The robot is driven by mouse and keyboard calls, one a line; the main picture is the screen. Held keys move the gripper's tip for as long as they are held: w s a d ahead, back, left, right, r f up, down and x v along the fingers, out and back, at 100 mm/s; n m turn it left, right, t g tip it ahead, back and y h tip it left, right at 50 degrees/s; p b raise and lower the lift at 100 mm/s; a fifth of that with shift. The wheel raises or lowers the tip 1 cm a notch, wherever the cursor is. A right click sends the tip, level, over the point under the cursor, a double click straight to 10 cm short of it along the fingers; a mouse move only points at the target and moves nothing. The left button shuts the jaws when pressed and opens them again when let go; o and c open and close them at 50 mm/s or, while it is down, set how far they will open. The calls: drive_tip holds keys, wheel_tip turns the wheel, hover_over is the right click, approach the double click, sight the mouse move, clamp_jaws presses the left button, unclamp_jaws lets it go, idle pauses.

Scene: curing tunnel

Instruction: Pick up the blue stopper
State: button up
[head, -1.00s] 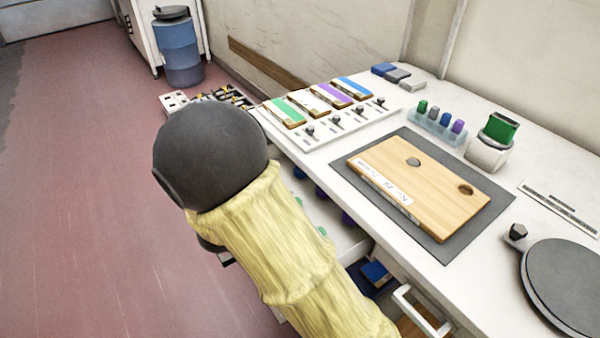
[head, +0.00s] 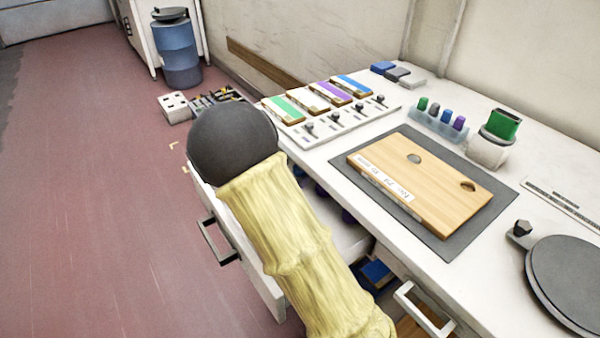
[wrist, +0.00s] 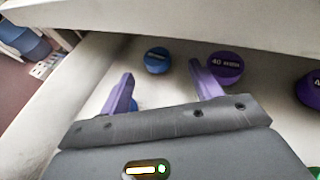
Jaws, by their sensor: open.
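In the wrist view a round blue stopper (wrist: 157,60) stands in the open drawer, ahead of my gripper (wrist: 161,69). My gripper is open, its two purple fingers apart and empty, with the stopper showing between and slightly beyond the tips. A second blue piece (wrist: 134,104) is partly hidden behind the left finger. A purple stopper (wrist: 225,67) with a printed label stands close by the right finger. In the head view my arm hides the gripper and most of the drawer's contents.
The drawer's side wall (wrist: 55,100) is left of my gripper; the worktop edge (wrist: 180,18) overhangs the drawer's far part. Another purple stopper (wrist: 309,88) is at the right. On the worktop are a wooden board (head: 430,190) and a rack (head: 436,126) of coloured pieces.

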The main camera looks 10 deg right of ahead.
sight(298, 169)
drive_tip(key=shift+w+d+f, duration=0.1)
drive_tip(key=shift+w+d, duration=0.15)
drive_tip(key=shift+w, duration=0.05)
drive_tip(key=x, duration=0.5)
drive_tip(key=shift+w+a+b, duration=0.15)
drive_tip(key=shift+w+b, duration=0.15)
drive_tip(key=shift+b, duration=0.1)
drive_tip(key=shift+c, duration=0.2)
drive_tip(key=c, duration=1)
